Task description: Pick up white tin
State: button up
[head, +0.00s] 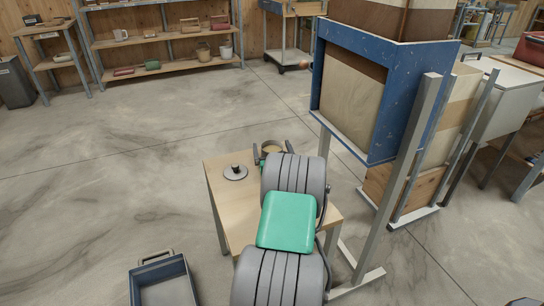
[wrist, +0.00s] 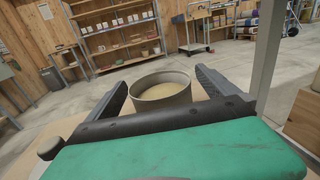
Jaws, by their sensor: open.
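A round, open-topped pale beige-grey tin (head: 272,147), the likely white tin, stands upright near the far edge of the small wooden table (head: 222,205). In the wrist view the tin (wrist: 163,97) shows tan contents inside its rim. My gripper (head: 271,151) is open, its two dark fingers on either side of the tin. The tin's lower near side is hidden behind my gripper's dark bar.
A grey lid with a black knob (head: 235,172) lies on the table left of the tin. A blue-framed hopper (head: 395,90) on metal legs stands close on the right. A blue bin (head: 163,280) is at the lower left. Shelves (head: 160,67) stand far back, beyond open floor.

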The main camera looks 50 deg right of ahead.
jog(key=c, duration=1.5)
jog(key=shift+c, duration=0.5)
jog(key=shift+r, duration=0.2)
